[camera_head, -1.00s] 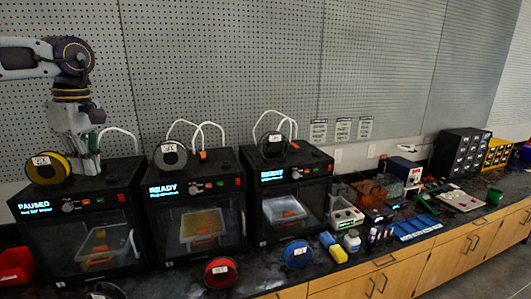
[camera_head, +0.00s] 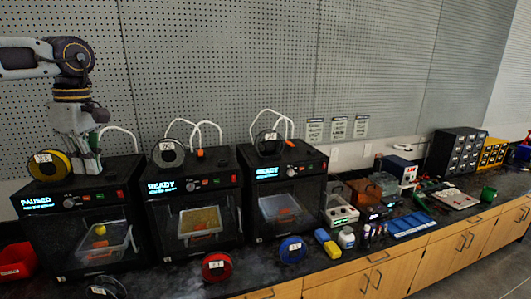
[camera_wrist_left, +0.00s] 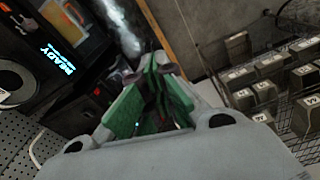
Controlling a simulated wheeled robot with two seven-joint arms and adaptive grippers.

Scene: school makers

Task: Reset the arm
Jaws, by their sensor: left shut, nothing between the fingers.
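My left arm comes in at the upper left of the head view. My left gripper (camera_head: 92,157) hangs down in front of the pegboard, just above the leftmost printer's top, with part of it hard to make out. In the left wrist view, the left gripper (camera_wrist_left: 156,68) has green fingers drawn together with nothing between them. My right arm and gripper are in neither view.
Three black 3D printers (camera_head: 195,188) stand on a dark counter (camera_head: 330,262), with spools on and before them. Bottles, blue trays (camera_head: 410,226) and drawer cabinets (camera_head: 458,152) line the right. A wire rack with grey bins (camera_wrist_left: 268,68) shows in the left wrist view.

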